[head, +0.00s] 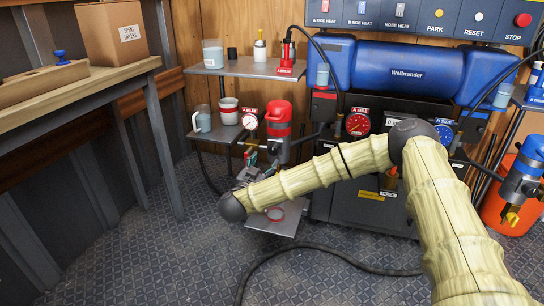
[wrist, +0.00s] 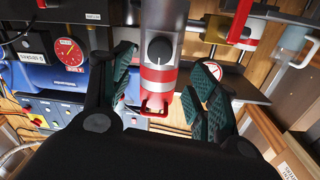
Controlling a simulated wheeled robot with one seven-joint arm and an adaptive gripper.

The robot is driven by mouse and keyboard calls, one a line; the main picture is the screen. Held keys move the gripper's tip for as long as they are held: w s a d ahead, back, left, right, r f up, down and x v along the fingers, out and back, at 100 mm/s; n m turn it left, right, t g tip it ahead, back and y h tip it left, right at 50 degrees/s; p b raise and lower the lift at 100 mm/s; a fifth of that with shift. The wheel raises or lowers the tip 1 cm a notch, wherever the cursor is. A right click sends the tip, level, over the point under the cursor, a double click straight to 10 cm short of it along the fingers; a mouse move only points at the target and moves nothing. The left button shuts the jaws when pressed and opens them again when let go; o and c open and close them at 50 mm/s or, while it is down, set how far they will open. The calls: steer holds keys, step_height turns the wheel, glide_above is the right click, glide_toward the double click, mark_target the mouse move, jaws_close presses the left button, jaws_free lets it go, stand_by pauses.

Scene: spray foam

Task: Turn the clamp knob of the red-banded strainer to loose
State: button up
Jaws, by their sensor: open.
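The red-banded strainer (head: 278,130) is a grey upright cylinder with a red top, beside the work shelf in the head view. In the wrist view the strainer (wrist: 160,76) shows red and white bands and a red bracket-like end. Its dark round clamp knob (wrist: 160,49) faces the wrist camera and bears a small light mark; I cannot make out its setting. In the head view my arm reaches toward the strainer and my gripper (head: 250,172) is partly hidden. In the wrist view my gripper (wrist: 163,82) is open, its green-padded fingers either side of the strainer, apparently with nothing held.
A pressure gauge (head: 250,121) and several mugs stand left of the strainer. A blue-banded strainer (head: 522,166) hangs far right. The floor at front left is clear.

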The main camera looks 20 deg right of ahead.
mark_target(272, 152)
steer(key=b+x, duration=0.2)
steer(key=x, duration=0.5)
steer(key=shift+w+d+f+b, duration=0.15)
steer(key=shift+w+d+b, duration=0.1)
steer(key=shift+w+b, duration=0.05)
steer(key=shift+w+d, duration=0.4)
steer(key=shift+w, duration=0.15)
steer(key=c, duration=1)
